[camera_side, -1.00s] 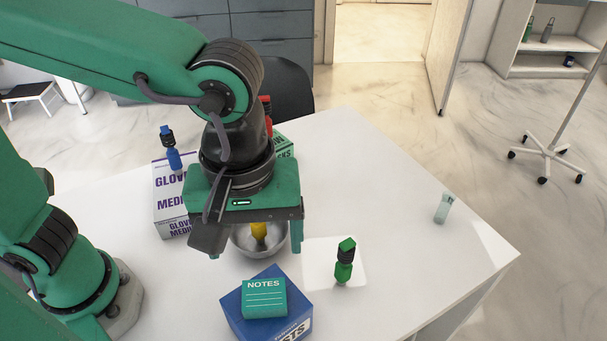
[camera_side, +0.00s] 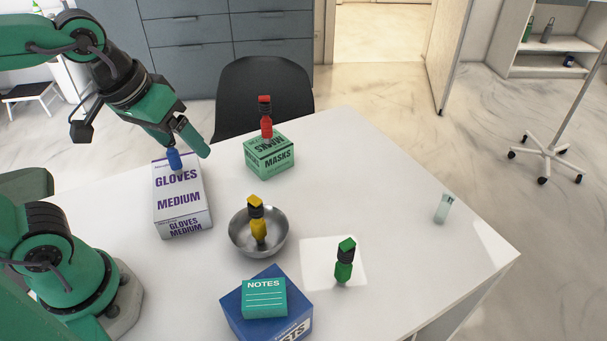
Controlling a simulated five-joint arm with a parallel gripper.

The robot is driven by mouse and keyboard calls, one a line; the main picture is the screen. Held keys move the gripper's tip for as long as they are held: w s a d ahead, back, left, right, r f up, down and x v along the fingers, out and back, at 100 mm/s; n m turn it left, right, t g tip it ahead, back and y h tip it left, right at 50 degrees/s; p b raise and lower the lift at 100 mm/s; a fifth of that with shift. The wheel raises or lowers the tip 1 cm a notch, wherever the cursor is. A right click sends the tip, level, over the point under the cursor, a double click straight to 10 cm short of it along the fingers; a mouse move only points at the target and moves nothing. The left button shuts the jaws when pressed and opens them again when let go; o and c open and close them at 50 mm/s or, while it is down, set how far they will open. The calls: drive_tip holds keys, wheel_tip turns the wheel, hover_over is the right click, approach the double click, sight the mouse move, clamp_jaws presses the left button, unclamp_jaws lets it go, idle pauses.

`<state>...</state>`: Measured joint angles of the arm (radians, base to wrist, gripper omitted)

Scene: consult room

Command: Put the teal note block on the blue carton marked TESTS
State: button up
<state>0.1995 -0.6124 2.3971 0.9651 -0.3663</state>
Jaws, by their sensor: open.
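The teal note block (camera_side: 264,298), marked NOTES, lies flat on top of the blue carton (camera_side: 298,325) at the front of the table. Only the end of the carton's lettering, "STS", shows clearly. My gripper (camera_side: 185,150) is at the upper left, well away from the note block, above the far end of the gloves box. It is open. One finger shows at its right side, and the blue-topped item on the gloves box is partly hidden behind my gripper.
The white gloves box (camera_side: 182,205) bears a blue item (camera_side: 175,160). A green masks box (camera_side: 270,160) bears a red item (camera_side: 265,117). A metal bowl (camera_side: 238,238) holds a yellow item (camera_side: 257,222). A green item (camera_side: 344,262) stands on a white sheet (camera_side: 318,262). The table's right side is mostly clear.

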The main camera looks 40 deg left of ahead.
drive_tip(key=shift+s+a+f+m+t+y, duration=0.15)
drive_tip(key=shift+s+a+m+t, duration=0.15)
drive_tip(key=shift+a, duration=0.5)
drive_tip(key=shift+s+a+f+m+t+y, duration=0.1)
drive_tip(key=shift+s+a+m+y, duration=0.2)
drive_tip(key=shift+a, duration=0.5)
drive_tip(key=shift+s+a+f+m+t+y, duration=0.15)
drive_tip(key=shift+a+m, duration=0.25)
drive_tip(key=shift+a, duration=0.4)
drive_tip(key=shift+r, duration=0.1)
